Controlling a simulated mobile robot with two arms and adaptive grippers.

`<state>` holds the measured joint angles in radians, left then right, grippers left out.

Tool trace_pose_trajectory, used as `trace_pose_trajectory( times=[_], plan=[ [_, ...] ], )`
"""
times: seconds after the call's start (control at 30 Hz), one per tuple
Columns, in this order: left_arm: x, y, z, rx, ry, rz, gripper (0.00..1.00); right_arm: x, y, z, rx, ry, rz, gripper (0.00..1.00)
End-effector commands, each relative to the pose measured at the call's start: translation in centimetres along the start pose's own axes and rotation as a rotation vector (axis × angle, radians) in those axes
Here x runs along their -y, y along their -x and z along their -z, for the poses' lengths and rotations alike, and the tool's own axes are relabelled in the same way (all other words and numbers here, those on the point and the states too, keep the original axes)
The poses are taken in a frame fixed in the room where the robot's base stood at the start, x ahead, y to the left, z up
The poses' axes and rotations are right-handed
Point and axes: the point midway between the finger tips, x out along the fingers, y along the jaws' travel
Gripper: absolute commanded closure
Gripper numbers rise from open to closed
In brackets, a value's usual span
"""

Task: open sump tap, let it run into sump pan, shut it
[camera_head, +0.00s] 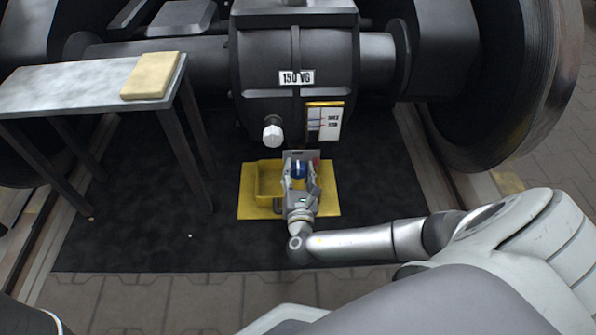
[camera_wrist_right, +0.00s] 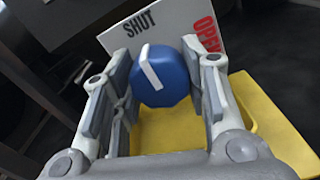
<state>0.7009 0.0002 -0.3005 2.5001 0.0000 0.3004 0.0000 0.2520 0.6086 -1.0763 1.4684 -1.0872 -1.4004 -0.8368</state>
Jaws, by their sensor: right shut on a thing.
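The sump tap is a round blue knob (camera_wrist_right: 161,77) with a white bar, in front of a white plate (camera_wrist_right: 105,40) marked SHUT and OPEN. The bar's upper end points to the SHUT side. The knob also shows small in the head view (camera_head: 299,169). My right gripper (camera_head: 300,180) is shut on the knob, its fingers (camera_wrist_right: 158,95) on either side. The yellow sump pan (camera_head: 247,205) lies on the floor below; it also shows in the right wrist view (camera_wrist_right: 262,130). I see no oil running; the tap's outlet is hidden. My left gripper is out of view.
The dark gear case (camera_head: 262,60) carries a 150 VG label, a white knob (camera_head: 272,132) and a level gauge (camera_head: 324,122). A metal table (camera_head: 70,88) with a yellowish cloth or pad (camera_head: 151,75) stands left. A wheel (camera_head: 500,80) stands right. The dark mat (camera_head: 130,220) is mostly clear.

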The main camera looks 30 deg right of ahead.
Motion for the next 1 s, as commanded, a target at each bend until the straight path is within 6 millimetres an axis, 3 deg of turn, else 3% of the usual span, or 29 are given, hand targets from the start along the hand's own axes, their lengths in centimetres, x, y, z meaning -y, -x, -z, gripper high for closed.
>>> trace_pose_trajectory(
  times=[0.47,1.0],
  plan=[
    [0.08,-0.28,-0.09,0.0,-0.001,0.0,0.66,0.1,0.01,-0.02,-0.001,-0.093,0.003,0.83],
    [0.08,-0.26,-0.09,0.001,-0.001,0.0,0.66,0.15,0.05,0.18,-0.001,-0.567,0.005,0.83]
  ],
)
